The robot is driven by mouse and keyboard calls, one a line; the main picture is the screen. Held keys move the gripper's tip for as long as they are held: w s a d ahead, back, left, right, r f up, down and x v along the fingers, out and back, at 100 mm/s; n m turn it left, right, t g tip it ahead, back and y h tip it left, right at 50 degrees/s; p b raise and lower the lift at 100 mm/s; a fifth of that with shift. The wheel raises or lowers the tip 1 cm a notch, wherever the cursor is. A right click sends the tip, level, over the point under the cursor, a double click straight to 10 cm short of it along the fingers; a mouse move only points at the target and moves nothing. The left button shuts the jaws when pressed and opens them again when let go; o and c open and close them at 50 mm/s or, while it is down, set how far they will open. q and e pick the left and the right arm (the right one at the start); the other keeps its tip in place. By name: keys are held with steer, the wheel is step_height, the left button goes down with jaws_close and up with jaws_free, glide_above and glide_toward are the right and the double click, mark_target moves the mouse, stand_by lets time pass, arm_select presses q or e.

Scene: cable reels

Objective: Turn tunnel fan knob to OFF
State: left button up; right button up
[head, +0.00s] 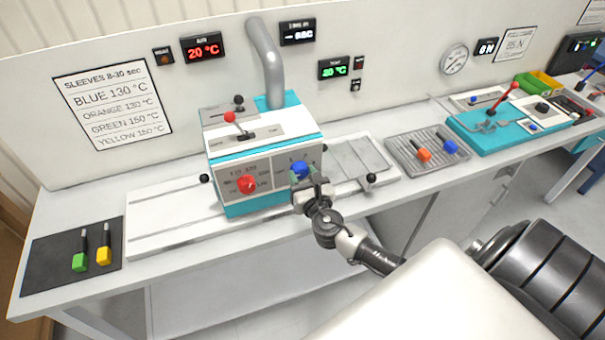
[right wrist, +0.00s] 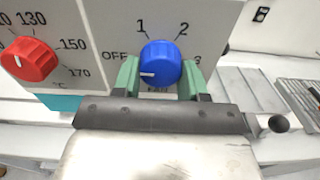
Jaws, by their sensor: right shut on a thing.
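The tunnel fan knob is the blue knob (head: 300,168) on the front of the white and teal tunnel machine (head: 240,205). In the right wrist view the blue knob (right wrist: 161,58) has printed marks OFF, 1, 2 and 3 around it. Its white pointer line lies at the lower left and points left, slightly below the OFF print. My right gripper (head: 306,181) is at the knob. In the right wrist view its green fingers (right wrist: 160,76) stand on both sides of the knob, shut on it. My left gripper is not in view.
A red temperature knob (head: 247,185) sits left of the blue knob. A red-tipped lever (head: 230,118) is on the machine's top. A black mat (head: 50,254) with green and yellow tools is at left. A grey tray (head: 405,160) with orange and blue tools is at right.

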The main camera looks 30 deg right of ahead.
steer(key=shift+f+n, duration=0.1)
steer(key=shift+n, duration=0.2)
steer(key=o, duration=0.9)
steer(key=b+v, duration=0.2)
steer(key=v, duration=0.8)
steer(key=shift+s+b, duration=0.3)
steer(key=shift+s, duration=0.1)
